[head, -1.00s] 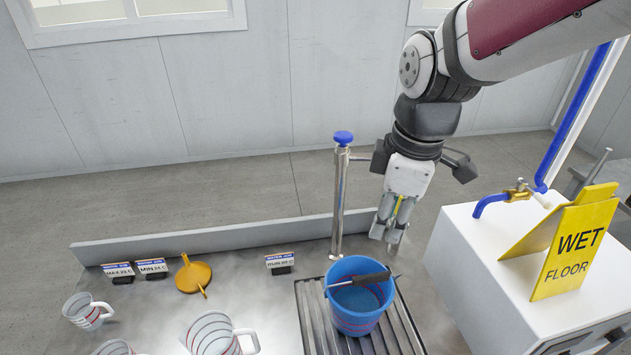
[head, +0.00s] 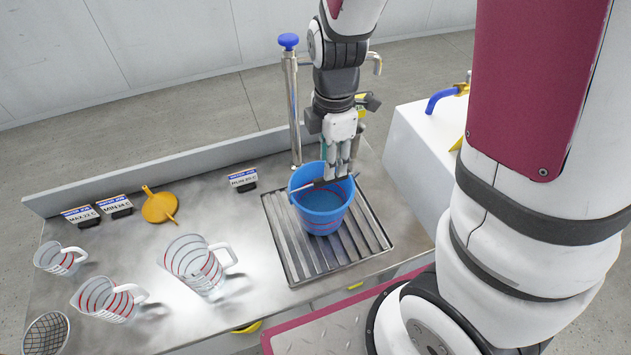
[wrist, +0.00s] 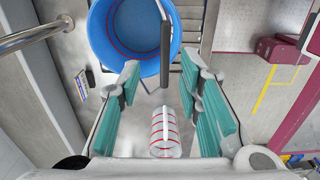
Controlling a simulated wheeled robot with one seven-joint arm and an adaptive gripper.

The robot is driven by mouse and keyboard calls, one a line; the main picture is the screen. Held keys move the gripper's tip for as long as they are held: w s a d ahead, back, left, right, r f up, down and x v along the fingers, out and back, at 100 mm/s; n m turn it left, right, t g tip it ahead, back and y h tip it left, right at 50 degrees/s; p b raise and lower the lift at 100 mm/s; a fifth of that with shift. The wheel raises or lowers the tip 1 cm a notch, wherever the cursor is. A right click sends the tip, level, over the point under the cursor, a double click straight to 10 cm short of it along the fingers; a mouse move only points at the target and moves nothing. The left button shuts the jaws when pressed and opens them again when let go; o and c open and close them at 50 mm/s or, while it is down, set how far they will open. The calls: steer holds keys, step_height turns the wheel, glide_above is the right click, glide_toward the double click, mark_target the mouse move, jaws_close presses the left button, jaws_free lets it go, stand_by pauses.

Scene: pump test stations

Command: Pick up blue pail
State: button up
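The blue pail (head: 322,218) stands upright on the slatted drain grate, with red lines inside its wall. Its wire handle lies across the top, with a dark grip (head: 332,181). My gripper (head: 338,176) points down over the back of the pail's rim, close to the grip. In the wrist view the pail (wrist: 112,58) fills the top, and its dark grip (wrist: 165,55) runs lengthwise between the teal-padded fingers of my gripper (wrist: 160,68). The fingers are spread, with space on both sides of the grip. Whether either finger touches the handle cannot be told.
The grate (head: 280,250) is set in a steel counter (head: 225,215). A metal standpipe with a blue knob (head: 289,42) rises just behind the pail. Several measuring jugs, one clear with red lines (head: 195,262), and a yellow funnel (head: 159,207) stand left. A white cabinet (head: 412,140) is right.

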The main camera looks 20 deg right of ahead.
steer(key=shift+s+f, duration=0.15)
steer(key=shift+f, duration=1.25)
steer(key=shift+s+f, duration=0.15)
steer(key=shift+f, duration=1.2)
jaws_close()
